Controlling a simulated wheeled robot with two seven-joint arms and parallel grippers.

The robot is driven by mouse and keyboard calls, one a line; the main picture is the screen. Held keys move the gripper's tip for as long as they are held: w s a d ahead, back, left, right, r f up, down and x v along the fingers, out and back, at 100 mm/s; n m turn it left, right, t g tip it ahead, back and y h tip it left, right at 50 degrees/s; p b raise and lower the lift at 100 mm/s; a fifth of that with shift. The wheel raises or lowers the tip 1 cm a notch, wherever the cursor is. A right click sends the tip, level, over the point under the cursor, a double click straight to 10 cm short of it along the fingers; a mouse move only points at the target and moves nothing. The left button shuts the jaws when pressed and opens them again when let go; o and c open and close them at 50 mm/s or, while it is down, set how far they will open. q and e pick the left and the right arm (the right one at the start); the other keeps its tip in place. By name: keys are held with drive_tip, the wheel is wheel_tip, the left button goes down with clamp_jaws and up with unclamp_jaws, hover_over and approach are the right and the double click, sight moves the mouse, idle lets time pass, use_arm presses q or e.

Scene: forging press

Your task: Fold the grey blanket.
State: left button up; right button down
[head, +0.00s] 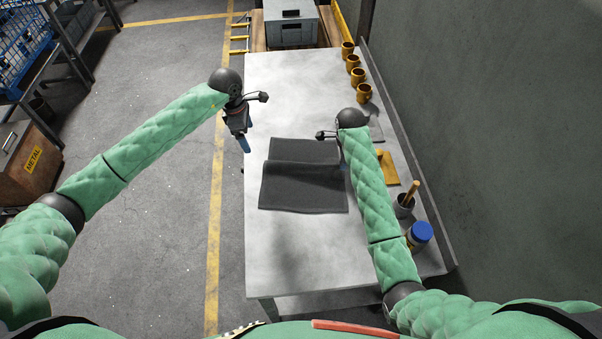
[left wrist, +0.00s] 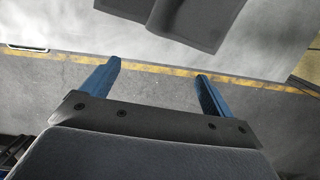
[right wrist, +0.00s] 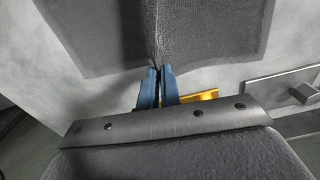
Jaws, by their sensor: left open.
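The dark grey blanket (head: 303,187) lies on the table, with a ridge running across it from left to right. Its corner shows at the top of the left wrist view (left wrist: 200,22), and its right edge shows in the right wrist view (right wrist: 100,35). My left gripper (head: 247,146) is open and empty, left of the blanket by the table's left edge; its spread fingers show in the left wrist view (left wrist: 158,78). My right gripper (right wrist: 159,72) is at the blanket's right edge, its fingers close together on the ridge's end. In the head view my right arm largely hides these fingers.
The pale table (head: 290,95) is clear behind and in front of the blanket. Several orange mugs (head: 353,62) line its right side. A mustard cloth (head: 388,170), a cup with a handle in it (head: 405,205) and a blue-lidded jar (head: 419,236) stand beyond my right arm. A wall borders the right.

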drive_tip(key=shift+s+d+f, duration=0.1)
drive_tip(key=shift+s+d, duration=0.05)
use_arm(q)
drive_tip(key=shift+w+a+r, duration=0.1)
drive_tip(key=shift+a+r, duration=0.05)
drive_tip(key=shift+r, duration=0.35)
use_arm(e)
drive_tip(key=shift+s, duration=0.1)
drive_tip(key=c, duration=1.5)
unclamp_jaws()
drive_tip(key=shift+c, duration=0.2)
drive_tip(key=shift+o, duration=0.4)
drive_tip(key=o, duration=1.2)
